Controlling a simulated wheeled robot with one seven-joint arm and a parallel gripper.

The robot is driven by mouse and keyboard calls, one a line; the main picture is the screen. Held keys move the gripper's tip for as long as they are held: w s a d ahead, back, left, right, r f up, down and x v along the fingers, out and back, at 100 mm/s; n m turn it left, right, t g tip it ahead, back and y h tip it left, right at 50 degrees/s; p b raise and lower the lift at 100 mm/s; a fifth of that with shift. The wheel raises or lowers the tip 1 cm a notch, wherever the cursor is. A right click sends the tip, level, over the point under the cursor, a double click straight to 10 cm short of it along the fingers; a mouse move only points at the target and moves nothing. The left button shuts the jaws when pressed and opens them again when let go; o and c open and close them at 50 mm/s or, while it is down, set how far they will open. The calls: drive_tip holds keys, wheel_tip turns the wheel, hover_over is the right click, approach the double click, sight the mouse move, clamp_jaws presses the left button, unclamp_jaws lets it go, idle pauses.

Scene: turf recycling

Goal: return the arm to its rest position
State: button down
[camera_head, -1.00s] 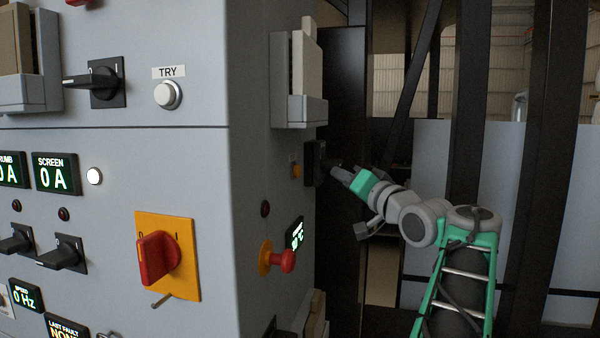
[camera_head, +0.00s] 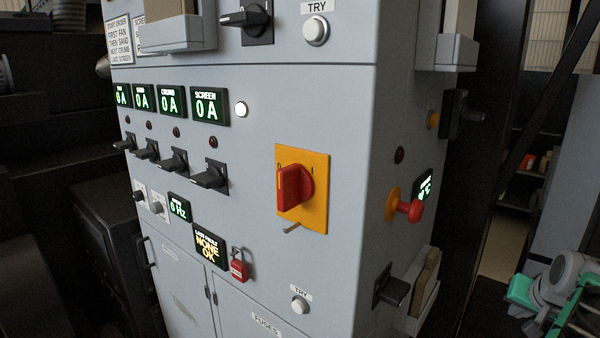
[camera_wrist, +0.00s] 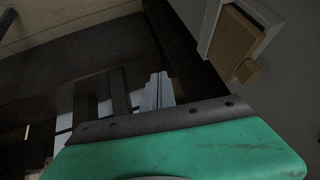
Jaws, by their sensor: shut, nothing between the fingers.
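My gripper (camera_wrist: 157,88) shows in the wrist view beyond its green housing (camera_wrist: 180,150) and dark front strip. Its grey fingers are together, with nothing seen between them. In the head view, part of my arm (camera_head: 560,285) is at the lower right edge, folded low and to the right of the grey cabinet (camera_head: 335,130). My gripper cannot be made out in that view. The arm is apart from the cabinet's side there.
The cabinet's side carries a red knob (camera_head: 408,210), a black handle (camera_head: 392,290) and a holder with brown contents (camera_head: 424,285). The holder seems to show at the wrist view's upper right (camera_wrist: 236,40). The front has a red rotary switch (camera_head: 294,188) and a red padlock (camera_head: 239,268).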

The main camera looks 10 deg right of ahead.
drive_tip(key=s+a+f+n+g+y, duration=0.15)
drive_tip(key=a+f, duration=0.35)
drive_tip(key=a, duration=0.5)
drive_tip(key=s+a+f+n+g+y, duration=0.1)
drive_tip(key=s+a+f+g+y, duration=0.3)
drive_tip(key=a, duration=0.7)
drive_tip(key=w+a+r+n+t, duration=0.1)
drive_tip(key=w+a+n, duration=0.1)
drive_tip(key=a, duration=0.5)
drive_tip(key=w+a+n+t+h, duration=0.1)
drive_tip(key=w+a+n, duration=0.1)
drive_tip(key=a, duration=0.5)
drive_tip(key=w+a+r+n+t, duration=0.1)
drive_tip(key=w+a+n, duration=0.1)
drive_tip(key=a+n, duration=0.2)
drive_tip(key=a, duration=0.3)
drive_tip(key=shift+a+r+t, duration=0.3)
drive_tip(key=shift+a+t, duration=0.05)
drive_tip(key=c, duration=2.1)
unclamp_jaws()
